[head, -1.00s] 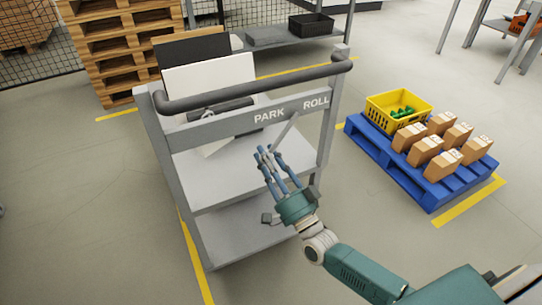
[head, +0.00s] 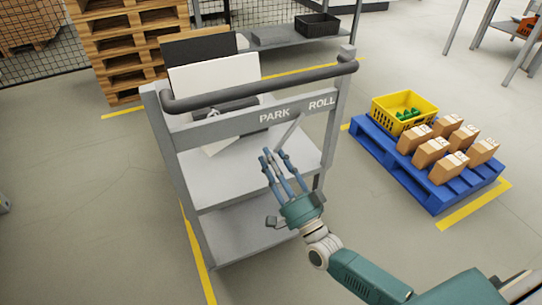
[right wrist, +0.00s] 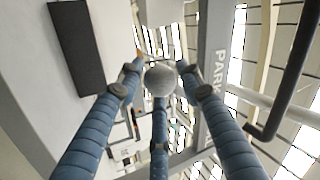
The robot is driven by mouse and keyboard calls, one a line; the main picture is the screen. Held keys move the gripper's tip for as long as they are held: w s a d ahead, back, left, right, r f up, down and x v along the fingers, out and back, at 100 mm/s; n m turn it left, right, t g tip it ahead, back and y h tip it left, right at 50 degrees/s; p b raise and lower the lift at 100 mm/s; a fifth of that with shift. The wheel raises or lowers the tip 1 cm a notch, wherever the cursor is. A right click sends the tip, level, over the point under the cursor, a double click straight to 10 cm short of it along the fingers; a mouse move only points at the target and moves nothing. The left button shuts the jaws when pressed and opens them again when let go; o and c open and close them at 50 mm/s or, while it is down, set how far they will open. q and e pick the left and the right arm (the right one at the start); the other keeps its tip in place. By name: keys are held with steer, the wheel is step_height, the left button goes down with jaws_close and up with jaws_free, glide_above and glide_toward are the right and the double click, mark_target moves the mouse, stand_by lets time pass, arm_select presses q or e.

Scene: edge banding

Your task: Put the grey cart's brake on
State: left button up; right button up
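The grey cart (head: 185,135) stands in the middle of the head view, with the words PARK and ROLL on its upper crossbar. A grey brake lever (head: 287,133) slants down and left from between the two words. My right gripper (head: 273,158) is at the lever's lower end, fingers pointing up. In the right wrist view a grey ball knob (right wrist: 160,81) sits between the spread fingers, near their tips. The right gripper is open; I cannot tell whether a finger touches the knob. My left gripper is not in view.
The cart has a dark handlebar (head: 265,86) and carries white and black panels (head: 212,78). To the right, a blue pallet (head: 432,194) holds a yellow crate (head: 404,111) and several cartons. Stacked wooden pallets (head: 125,45) stand behind left. The floor left of the cart is clear.

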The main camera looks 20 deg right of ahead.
steer(key=v, duration=1.1)
steer(key=shift+r, duration=0.1)
